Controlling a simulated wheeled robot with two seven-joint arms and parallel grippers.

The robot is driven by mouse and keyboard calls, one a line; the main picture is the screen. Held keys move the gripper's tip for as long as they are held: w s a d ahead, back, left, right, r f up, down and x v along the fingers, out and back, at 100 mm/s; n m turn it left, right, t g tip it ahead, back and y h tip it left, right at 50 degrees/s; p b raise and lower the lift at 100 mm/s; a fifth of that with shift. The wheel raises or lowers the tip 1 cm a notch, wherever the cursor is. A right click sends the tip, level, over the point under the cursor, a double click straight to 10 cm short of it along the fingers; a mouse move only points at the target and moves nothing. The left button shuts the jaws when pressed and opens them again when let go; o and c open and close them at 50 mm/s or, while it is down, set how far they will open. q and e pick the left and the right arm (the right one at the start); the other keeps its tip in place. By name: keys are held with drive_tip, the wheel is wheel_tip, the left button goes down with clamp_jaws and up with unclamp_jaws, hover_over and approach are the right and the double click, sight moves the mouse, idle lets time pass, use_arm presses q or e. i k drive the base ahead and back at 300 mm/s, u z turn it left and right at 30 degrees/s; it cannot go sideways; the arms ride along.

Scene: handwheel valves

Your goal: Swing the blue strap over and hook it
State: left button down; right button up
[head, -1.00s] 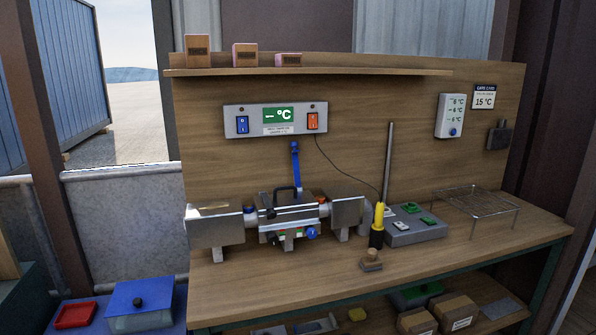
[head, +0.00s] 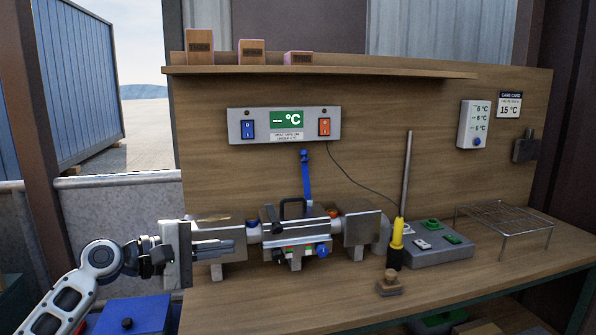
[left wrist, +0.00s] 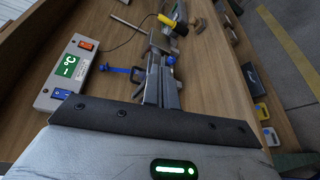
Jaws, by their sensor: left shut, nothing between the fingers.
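The blue strap (head: 307,182) stands upright behind the pipe fixture (head: 296,239), its top end at a blue knob just below the wall display. The strap also shows in the left wrist view (left wrist: 118,70). The fixture is a grey clamp with a black handle (head: 292,203) on top and a blue knob (head: 322,251) low on its front. My left gripper (head: 232,246) is shut and empty, its fingers pointing right in front of the left metal block, short of the clamp. Whether it touches the block I cannot tell. My right gripper is out of view.
A wall display (head: 285,125) with a blue and an orange switch hangs above the fixture. A yellow-handled tool (head: 397,236), a grey control box (head: 436,249) and a wire rack (head: 503,217) stand to the right.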

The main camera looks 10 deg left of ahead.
sight(304, 151)
drive_tip(key=i, duration=1.3)
